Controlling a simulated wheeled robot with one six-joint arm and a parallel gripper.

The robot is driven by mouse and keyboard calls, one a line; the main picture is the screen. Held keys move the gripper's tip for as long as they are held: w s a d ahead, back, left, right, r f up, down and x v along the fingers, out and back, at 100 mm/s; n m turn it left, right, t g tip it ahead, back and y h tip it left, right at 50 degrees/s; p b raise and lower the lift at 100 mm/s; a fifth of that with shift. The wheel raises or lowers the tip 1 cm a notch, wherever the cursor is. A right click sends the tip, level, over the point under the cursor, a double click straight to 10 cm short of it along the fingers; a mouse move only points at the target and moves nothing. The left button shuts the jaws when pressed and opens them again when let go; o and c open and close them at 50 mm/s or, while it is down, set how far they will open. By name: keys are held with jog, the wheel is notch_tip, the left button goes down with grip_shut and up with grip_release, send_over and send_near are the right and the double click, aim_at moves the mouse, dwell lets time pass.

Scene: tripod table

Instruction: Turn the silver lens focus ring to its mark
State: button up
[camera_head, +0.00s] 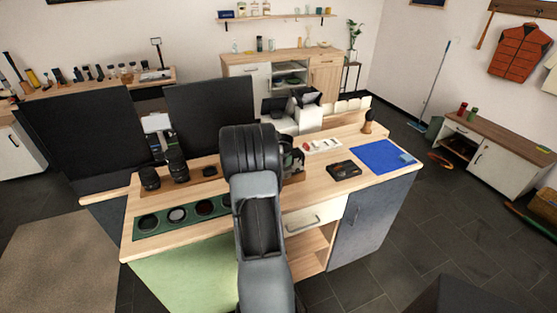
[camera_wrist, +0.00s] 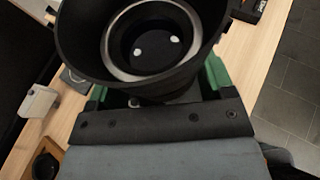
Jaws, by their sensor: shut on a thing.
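A large black lens (camera_wrist: 78,45) fills the top of the wrist view, its open mouth towards the camera. A silver ring (camera_wrist: 112,60) shows inside its wide black rim, around dark glass with two pale reflections. A green holder (camera_wrist: 215,72) shows on both sides behind the lens. My gripper (camera_wrist: 157,112) is right below the lens in the wrist view and is shut on it. The fingertips and the part they grip are hidden, and I cannot make out any mark. In the head view my arm covers most of the lens and the gripper.
A wooden workbench (camera_head: 392,178) carries a green tray (camera_head: 159,217) with several round filters at the left. Black lenses (camera_head: 176,165) stand behind the tray. A blue mat (camera_head: 380,157) and a small dark box (camera_head: 343,171) lie to the right. Dark panels stand at the back left.

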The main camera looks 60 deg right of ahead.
jog(key=o, duration=0.9)
jog(key=b+v, duration=0.1)
jog(key=v, duration=1.3)
